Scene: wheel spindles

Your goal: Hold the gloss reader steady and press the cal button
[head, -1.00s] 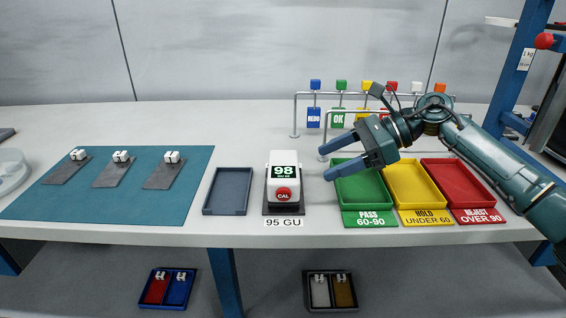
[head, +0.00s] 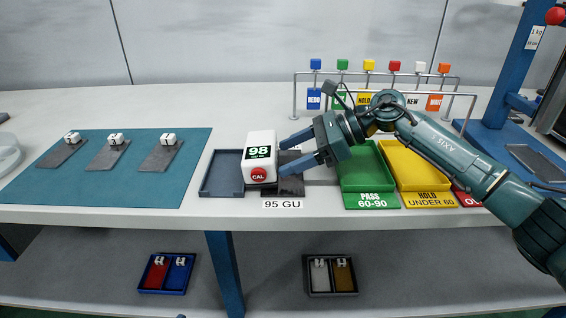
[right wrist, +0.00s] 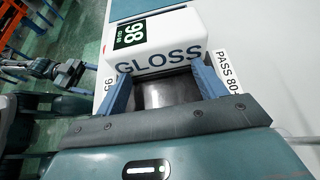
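The white gloss reader (head: 261,145) shows 98 on its green display, with a red CAL button (head: 258,175) below. It stands slightly turned, partly off the left side of its dark base plate (head: 292,185) and by the right edge of the grey tray. My right gripper (head: 284,155) is open, its two blue fingers pointing left at the reader's right side. In the right wrist view the reader (right wrist: 180,30) lies just beyond the spread fingertips; contact cannot be told. My left gripper is not in the head view; a small arm-like shape at the wrist view's left is unclear.
A grey tray (head: 207,187) is left of the reader. Green PASS (head: 368,185), yellow HOLD (head: 428,187) and red REJECT (head: 466,198) trays stand to the right, partly under my arm. A teal mat (head: 100,190) carries several tagged plates. A tag rail (head: 294,100) stands behind.

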